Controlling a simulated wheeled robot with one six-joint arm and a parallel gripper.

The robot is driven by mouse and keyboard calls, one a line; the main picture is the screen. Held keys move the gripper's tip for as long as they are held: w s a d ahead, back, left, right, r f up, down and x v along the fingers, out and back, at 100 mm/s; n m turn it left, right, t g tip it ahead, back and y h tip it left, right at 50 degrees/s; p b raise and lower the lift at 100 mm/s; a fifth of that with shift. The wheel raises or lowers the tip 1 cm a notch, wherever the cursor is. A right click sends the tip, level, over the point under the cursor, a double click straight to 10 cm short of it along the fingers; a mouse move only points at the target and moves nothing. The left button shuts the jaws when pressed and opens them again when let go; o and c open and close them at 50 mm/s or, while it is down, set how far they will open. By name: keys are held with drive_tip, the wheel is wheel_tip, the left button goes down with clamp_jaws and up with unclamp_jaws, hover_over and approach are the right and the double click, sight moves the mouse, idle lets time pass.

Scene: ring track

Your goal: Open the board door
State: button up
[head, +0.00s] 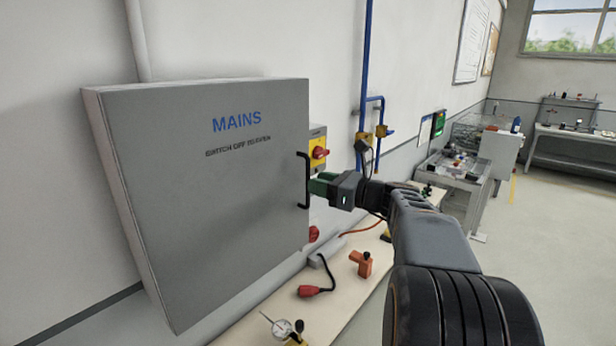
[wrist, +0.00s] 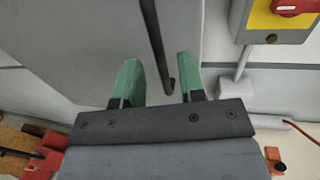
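The board door (head: 205,200) is a grey panel lettered MAINS, standing on the left of the head view. It looks shut against its box. Its black bar handle (head: 304,180) runs upright near the right edge. My gripper (head: 317,187) is at the handle's lower part, coming from the right. In the wrist view the green fingers of my gripper (wrist: 158,70) are apart, and the handle (wrist: 156,40) shows between them with its lower end. A gap shows on each side of the handle. The door (wrist: 80,45) fills the upper left there.
A yellow box with a red switch (head: 318,150) is on the wall right of the door. Below is a bench (head: 340,310) with an orange part (head: 361,263), a red plug (head: 312,291) and a dial gauge (head: 282,328). Open floor (head: 540,260) lies to the right.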

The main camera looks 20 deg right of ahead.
sight(308, 204)
drive_tip(key=shift+p+x, duration=0.35)
drive_tip(key=shift+x, duration=1.5)
drive_tip(key=shift+c, duration=0.4)
clamp_jaws()
